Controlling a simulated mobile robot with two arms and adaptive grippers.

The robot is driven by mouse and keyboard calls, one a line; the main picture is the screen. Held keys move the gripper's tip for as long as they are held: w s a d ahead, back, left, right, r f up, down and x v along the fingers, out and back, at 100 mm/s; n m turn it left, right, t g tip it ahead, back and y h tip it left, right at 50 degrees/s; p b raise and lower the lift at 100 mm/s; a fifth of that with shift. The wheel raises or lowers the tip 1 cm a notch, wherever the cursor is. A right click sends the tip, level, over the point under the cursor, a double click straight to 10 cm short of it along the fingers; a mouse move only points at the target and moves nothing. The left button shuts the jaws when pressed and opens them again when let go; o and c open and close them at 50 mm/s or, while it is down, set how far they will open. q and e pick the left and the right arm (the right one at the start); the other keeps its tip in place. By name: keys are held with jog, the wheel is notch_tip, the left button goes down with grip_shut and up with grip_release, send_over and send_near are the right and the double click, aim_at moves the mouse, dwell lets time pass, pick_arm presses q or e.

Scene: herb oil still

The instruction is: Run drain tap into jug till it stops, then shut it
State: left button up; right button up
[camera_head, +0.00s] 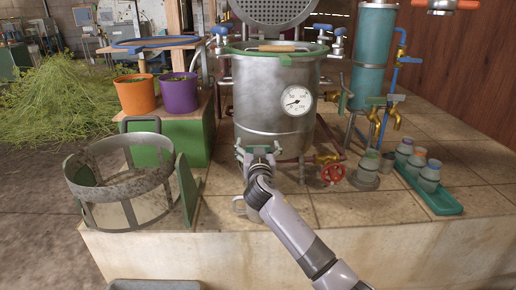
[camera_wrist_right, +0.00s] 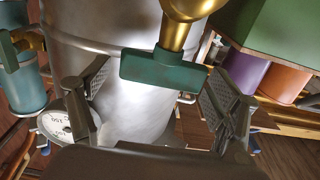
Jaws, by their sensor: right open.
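The steel still pot (camera_head: 262,108) stands on the tiled platform with a round dial on its front. In the right wrist view, a brass tap (camera_wrist_right: 185,12) with a flat green lever (camera_wrist_right: 160,68) lies between the fingers of my right gripper (camera_wrist_right: 160,105). The fingers are apart, and I see no clear contact with the lever. In the head view my right gripper (camera_head: 258,150) is at the pot's lower front and mostly hides this tap. A small metal vessel (camera_head: 239,206), perhaps the jug, is partly hidden behind my right arm. My left gripper is out of view.
A metal basket (camera_head: 120,180) stands left, below orange (camera_head: 136,95) and purple (camera_head: 179,93) pots.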

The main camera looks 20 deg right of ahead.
jog(key=shift+w, duration=0.1)
jog(key=shift+c, duration=0.4)
jog(key=c, duration=1.1)
jog(key=shift+d+r+n+y+p, duration=0.15)
jog(key=shift+n+y+p, duration=0.25)
jog(key=shift+y+p, duration=0.3)
jog(key=shift+n+y+p, duration=0.4)
jog(key=shift+y+p, duration=0.1)
jog(key=shift+p, duration=0.15)
jog(key=shift+n+t+y+p, duration=0.3)
jog(key=shift+n+y+p, duration=0.4)
jog(key=shift+y+p, duration=0.35)
pick_arm(q)
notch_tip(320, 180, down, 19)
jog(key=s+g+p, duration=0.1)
jog(key=p, duration=0.2)
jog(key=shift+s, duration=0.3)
pick_arm(e)
jog(key=y, duration=0.1)
jog(key=n+y, duration=0.1)
jog(key=shift+a+f+n+y, duration=0.2)
jog(key=shift+n+y, duration=0.1)
jog(key=shift+y, duration=0.05)
